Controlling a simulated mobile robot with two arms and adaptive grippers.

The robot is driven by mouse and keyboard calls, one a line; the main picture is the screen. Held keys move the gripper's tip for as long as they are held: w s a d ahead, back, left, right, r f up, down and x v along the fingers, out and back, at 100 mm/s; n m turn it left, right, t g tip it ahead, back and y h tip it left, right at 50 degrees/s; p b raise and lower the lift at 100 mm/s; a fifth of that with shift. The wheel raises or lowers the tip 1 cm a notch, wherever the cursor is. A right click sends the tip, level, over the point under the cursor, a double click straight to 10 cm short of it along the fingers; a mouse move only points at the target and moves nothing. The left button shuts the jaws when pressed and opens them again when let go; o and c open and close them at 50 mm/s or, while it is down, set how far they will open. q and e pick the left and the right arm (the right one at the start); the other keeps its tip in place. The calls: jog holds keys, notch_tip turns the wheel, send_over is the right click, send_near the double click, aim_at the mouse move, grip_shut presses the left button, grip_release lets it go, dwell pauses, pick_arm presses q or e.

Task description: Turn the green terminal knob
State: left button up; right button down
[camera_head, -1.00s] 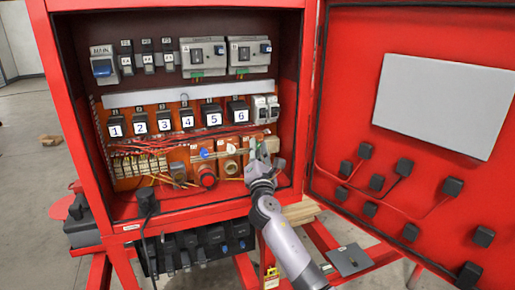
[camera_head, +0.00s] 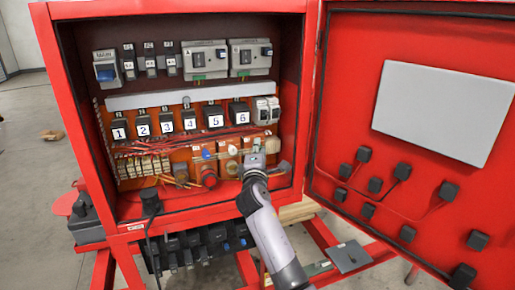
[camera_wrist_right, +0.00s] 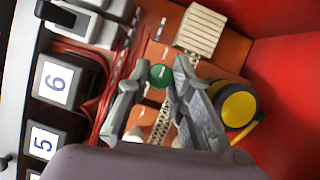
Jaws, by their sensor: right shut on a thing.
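The green terminal knob (camera_wrist_right: 160,75) shows in the right wrist view as a small green disc with a pale line on its face. It sits between the two grey fingers of my right gripper (camera_wrist_right: 155,84), which is shut on it. In the head view my right gripper (camera_head: 255,163) is at the lower right of the open red cabinet (camera_head: 180,206), at the lowest row of parts. It hides the green knob there. My left gripper is not in view.
A yellow round part (camera_wrist_right: 238,105) stands close beside one finger in the right wrist view. Numbered black blocks (camera_head: 214,119) and red wires (camera_head: 190,139) lie above the gripper. The open red door (camera_head: 340,90) is to the right.

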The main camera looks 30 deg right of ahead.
dwell(0.4)
jog(key=c, duration=1.4)
grip_release()
jog(key=shift+c, duration=0.2)
jog(key=v, duration=1.2)
